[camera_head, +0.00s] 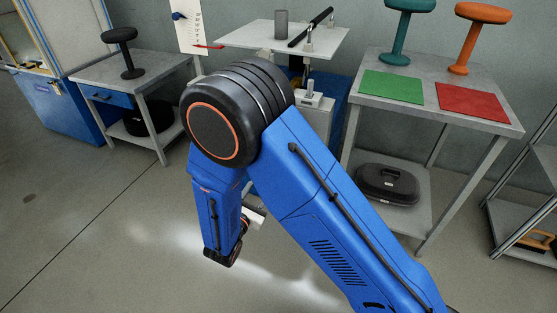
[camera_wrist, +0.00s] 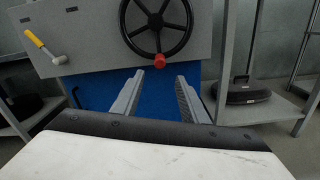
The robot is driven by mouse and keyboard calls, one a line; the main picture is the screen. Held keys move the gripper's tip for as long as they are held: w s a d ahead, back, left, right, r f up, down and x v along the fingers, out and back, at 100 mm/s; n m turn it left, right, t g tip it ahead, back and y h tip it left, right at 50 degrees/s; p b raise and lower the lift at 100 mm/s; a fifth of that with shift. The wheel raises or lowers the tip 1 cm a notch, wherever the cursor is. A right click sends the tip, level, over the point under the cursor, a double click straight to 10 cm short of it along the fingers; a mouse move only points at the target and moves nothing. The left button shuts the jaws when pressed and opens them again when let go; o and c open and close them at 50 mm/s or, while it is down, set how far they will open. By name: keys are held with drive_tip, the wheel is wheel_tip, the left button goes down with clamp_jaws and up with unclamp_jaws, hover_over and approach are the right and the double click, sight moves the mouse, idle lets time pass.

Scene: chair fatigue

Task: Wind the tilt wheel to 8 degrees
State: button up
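In the wrist view a black spoked handwheel (camera_wrist: 157,22) is mounted on a grey panel, its top cut off by the frame. A red knob (camera_wrist: 159,61) sits at the bottom of its rim. My gripper (camera_wrist: 160,78) is open, its two grey fingers apart with nothing between them. The fingertips appear just below the red knob; I cannot tell the depth gap. In the head view the wheel is hidden behind my arm. A white scale board (camera_head: 189,20) with tick marks and a red pointer (camera_head: 208,46) stands at the back; its reading is too small to tell.
A lever with a yellow handle (camera_wrist: 35,38) is on the grey panel (camera_wrist: 90,48) left of the wheel. Open floor lies at left.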

drive_tip(key=x, duration=1.5)
clamp_jaws()
